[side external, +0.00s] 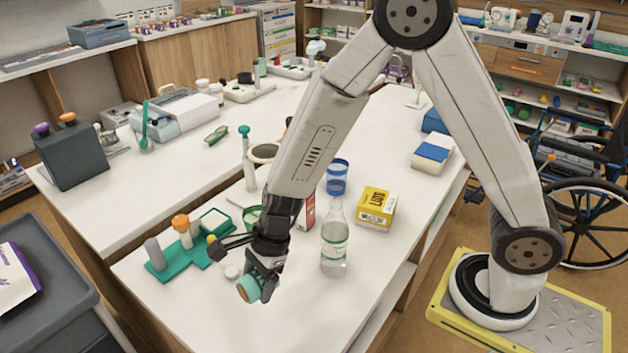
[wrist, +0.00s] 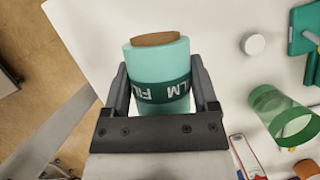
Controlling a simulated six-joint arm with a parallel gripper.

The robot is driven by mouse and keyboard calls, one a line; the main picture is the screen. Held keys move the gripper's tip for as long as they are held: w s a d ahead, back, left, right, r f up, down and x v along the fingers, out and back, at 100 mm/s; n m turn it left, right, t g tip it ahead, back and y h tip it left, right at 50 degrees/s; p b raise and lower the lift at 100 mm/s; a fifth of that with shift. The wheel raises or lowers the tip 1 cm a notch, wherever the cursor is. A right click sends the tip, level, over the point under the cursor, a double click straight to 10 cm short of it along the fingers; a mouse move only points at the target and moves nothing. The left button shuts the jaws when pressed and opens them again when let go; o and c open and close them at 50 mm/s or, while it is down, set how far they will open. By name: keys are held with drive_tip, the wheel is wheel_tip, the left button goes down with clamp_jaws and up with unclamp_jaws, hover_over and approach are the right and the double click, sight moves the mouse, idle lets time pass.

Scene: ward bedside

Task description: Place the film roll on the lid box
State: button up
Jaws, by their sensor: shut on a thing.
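The film roll is a teal cylinder with a brown core and a dark green band lettered "FILM". It fills the middle of the wrist view (wrist: 160,68) and also shows in the side external view (side external: 246,289). My gripper (wrist: 160,88) is shut on it, one finger on each side. My gripper (side external: 260,282) is near the front of the white table in the side view. The lid box looks to be the yellow and white lettered box (side external: 376,206), lying right of and behind my gripper, with its top bare.
A clear bottle (side external: 334,240) stands between my gripper and the yellow box. A green cup (wrist: 282,118) and white cap (wrist: 254,44) are near the roll.

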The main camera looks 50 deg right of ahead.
drive_tip(key=shift+r, duration=0.1)
drive_tip(key=r, duration=1)
drive_tip(key=shift+w+d+r, duration=0.15)
drive_tip(key=shift+d, duration=0.15)
drive_tip(key=w+d+m+t+h, duration=0.15)
drive_tip(key=d+m, duration=0.45)
drive_tip(key=d, duration=1)
drive_tip(key=d+m+t+h, duration=0.15)
drive_tip(key=d+m, duration=0.45)
drive_tip(key=d, duration=0.9)
drive_tip(key=s+d+m+h, duration=0.1)
drive_tip(key=s+d+m, duration=0.15)
drive_tip(key=d, duration=0.25)
drive_tip(key=s+d+m, duration=0.1)
drive_tip(key=s+d, duration=0.2)
drive_tip(key=d, duration=0.2)
drive_tip(key=shift+s+d+f, duration=0.1)
drive_tip(key=shift+f, duration=1.2)
drive_tip(key=shift+s+d+f, duration=0.1)
drive_tip(key=shift+f, duration=1.2)
hover_over(378, 199)
drive_tip(key=shift+t, duration=0.3)
drive_tip(key=shift+f, duration=2.2)
